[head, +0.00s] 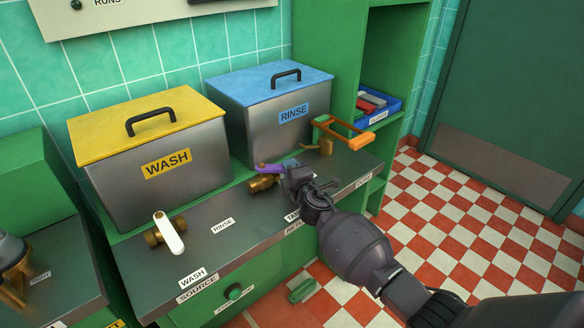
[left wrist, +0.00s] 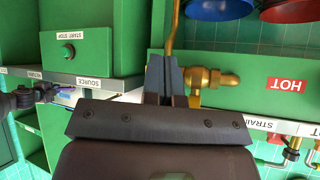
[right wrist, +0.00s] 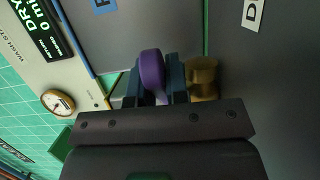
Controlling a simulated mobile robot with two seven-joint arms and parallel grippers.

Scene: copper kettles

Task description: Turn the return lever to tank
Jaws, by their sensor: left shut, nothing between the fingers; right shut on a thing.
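The return lever (head: 272,167) is a purple handle on a brass valve (head: 262,183) at the counter in front of the blue-lidded rinse tank. In the head view it points left and right, partly hidden by my right gripper (head: 304,184). In the right wrist view the purple handle (right wrist: 152,72) stands between the fingertips of my right gripper (right wrist: 157,85), which is shut on it. The tank label (head: 292,216) is partly covered by my right gripper. In the left wrist view my left gripper (left wrist: 166,80) is shut and empty, beside a brass fitting (left wrist: 208,79).
A white-handled source valve (head: 169,234) stands before the yellow-lidded wash tank (head: 150,180). An orange-handled lever (head: 344,130) is right of the purple one. A blue tray (head: 378,108) sits on the shelf. A green object (head: 302,290) lies on the checkered floor.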

